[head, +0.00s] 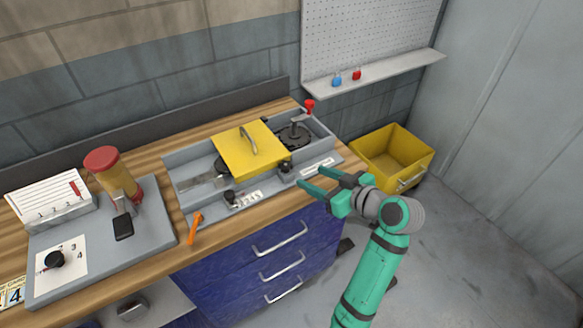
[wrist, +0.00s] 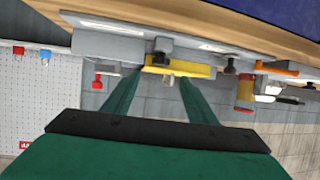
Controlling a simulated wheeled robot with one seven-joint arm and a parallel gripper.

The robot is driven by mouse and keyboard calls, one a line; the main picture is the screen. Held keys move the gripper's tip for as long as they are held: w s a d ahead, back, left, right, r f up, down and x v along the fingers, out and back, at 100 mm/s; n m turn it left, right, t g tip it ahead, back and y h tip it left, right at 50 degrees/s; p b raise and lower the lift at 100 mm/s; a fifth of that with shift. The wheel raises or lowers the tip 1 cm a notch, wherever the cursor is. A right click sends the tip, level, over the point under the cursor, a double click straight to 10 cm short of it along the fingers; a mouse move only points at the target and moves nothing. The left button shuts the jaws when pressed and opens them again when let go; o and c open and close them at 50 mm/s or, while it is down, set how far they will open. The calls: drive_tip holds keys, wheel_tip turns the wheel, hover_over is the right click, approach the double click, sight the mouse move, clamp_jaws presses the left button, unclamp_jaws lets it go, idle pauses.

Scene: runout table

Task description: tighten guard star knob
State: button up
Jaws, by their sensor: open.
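The yellow guard (head: 243,152) with its grey handle sits closed-looking over the middle of the grey machine housing. A dark knob (head: 286,168), which looks like the guard star knob, stands at the guard's right front corner. In the wrist view this knob (wrist: 163,46) shows near the yellow guard (wrist: 190,70), just beyond the fingertips. My gripper (head: 310,176) is open and empty, a little to the right of the knob and apart from it. The wrist view shows its two green fingers (wrist: 160,78) spread. How tight the knob is cannot be told.
A second black knob (head: 230,198) and an orange lever (head: 194,228) are on the front left. A red-topped knob (head: 309,106) stands behind. A yellow bin (head: 393,158) is on the right floor. A blue drawer cabinet (head: 270,255) is below the bench.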

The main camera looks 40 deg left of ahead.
sight(288, 166)
drive_tip(key=x, duration=1)
drive_tip(key=shift+a, duration=0.45)
drive_tip(key=shift+d, duration=0.1)
drive_tip(key=c, duration=1.1)
